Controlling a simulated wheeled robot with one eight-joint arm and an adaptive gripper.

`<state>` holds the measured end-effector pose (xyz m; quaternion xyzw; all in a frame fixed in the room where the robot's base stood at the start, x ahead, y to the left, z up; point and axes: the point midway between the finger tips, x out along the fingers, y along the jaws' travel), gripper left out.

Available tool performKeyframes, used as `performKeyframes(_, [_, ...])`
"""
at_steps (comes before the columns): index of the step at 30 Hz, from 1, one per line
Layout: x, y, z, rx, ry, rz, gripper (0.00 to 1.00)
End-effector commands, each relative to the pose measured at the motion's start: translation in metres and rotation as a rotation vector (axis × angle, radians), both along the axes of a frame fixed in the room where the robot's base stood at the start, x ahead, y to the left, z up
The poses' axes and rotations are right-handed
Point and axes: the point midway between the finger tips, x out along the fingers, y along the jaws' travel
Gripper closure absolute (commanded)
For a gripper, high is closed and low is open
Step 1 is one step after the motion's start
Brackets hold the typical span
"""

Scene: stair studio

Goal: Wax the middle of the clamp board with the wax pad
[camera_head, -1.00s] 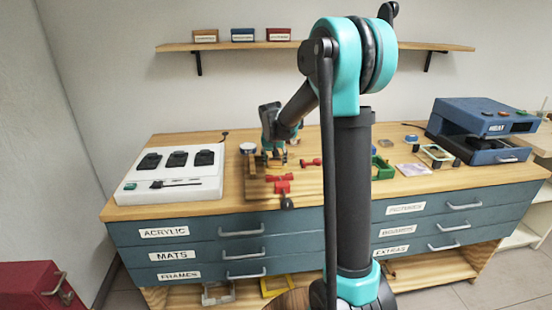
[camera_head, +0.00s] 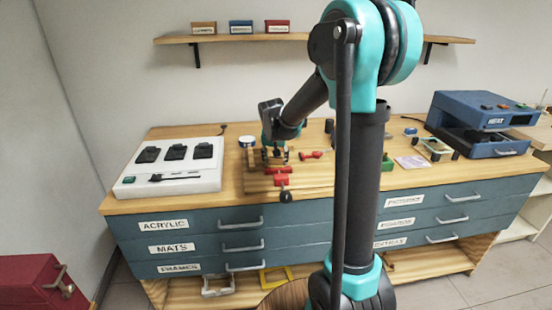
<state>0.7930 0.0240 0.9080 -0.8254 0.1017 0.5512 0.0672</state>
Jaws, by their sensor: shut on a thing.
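The clamp board (camera_head: 313,177) is a flat wooden board on the bench top, left of my arm's column. A red clamp (camera_head: 282,176) with a black knob sits at its front, and another red clamp (camera_head: 311,155) sits farther back to the right. My gripper (camera_head: 275,158) points down over the board, behind the front clamp. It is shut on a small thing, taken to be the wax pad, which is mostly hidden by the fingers. I cannot tell whether the pad touches the board.
A white tray (camera_head: 127,186) with black items lies at left, and a round white-topped tin (camera_head: 246,141) stands behind the board. A blue heat press (camera_head: 480,122) stands at right. My arm hides part of the bench. A shelf (camera_head: 350,40) hangs above.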

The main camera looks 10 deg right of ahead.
Motion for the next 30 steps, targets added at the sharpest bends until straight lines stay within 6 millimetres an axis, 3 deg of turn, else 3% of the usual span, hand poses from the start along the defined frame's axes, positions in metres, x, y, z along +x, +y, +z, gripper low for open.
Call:
performKeyframes(11, [0.002,0.017,-0.002,0.0,0.0,0.0,0.92])
performKeyframes(30, [0.04,0.016,-0.004,0.0,0.0,0.0,0.92])
